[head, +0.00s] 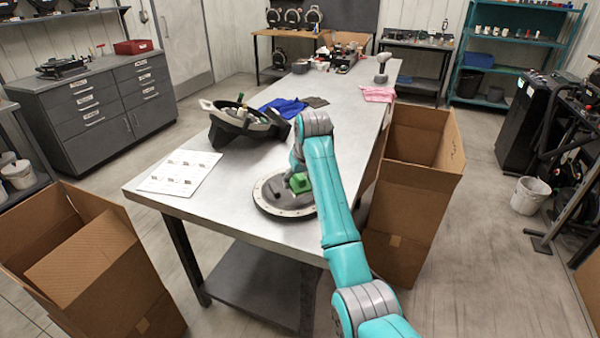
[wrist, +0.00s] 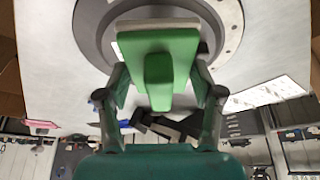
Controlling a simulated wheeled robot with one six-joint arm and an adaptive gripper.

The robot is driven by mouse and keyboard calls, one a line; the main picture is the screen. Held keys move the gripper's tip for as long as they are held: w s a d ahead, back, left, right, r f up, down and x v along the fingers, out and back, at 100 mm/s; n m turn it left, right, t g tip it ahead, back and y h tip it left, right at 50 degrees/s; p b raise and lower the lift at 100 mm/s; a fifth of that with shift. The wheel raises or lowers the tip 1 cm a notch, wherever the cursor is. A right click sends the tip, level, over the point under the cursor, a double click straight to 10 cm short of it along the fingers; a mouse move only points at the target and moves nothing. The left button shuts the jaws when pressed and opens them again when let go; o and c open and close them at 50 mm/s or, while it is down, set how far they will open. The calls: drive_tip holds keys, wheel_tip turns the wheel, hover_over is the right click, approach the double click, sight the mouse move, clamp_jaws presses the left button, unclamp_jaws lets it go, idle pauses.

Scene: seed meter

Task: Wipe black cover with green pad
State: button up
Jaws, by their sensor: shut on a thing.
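The green pad (wrist: 178,47) has a raised green grip, and my gripper (wrist: 160,92) is shut on that grip. In the head view the green pad (head: 299,183) shows over the black cover (head: 270,195), a dark disc with a pale, bolt-dotted rim lying on the metal table. The black cover (wrist: 92,28) fills the top of the wrist view behind the pad. The pad seems to rest on the cover or just above it; I cannot tell whether they touch. My arm hides the cover's right side in the head view, and my gripper's fingers are mostly hidden there.
The metal table (head: 225,218) also holds a printed sheet (head: 180,172), a black housing (head: 238,122), a blue cloth (head: 284,107) and a pink cloth (head: 377,94). Cardboard boxes stand at the left (head: 100,265) and right (head: 405,185) of the table. Bare tabletop lies left of the cover.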

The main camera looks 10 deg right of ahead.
drive_tip(key=shift+r, duration=1.5)
drive_tip(key=shift+d, duration=0.1)
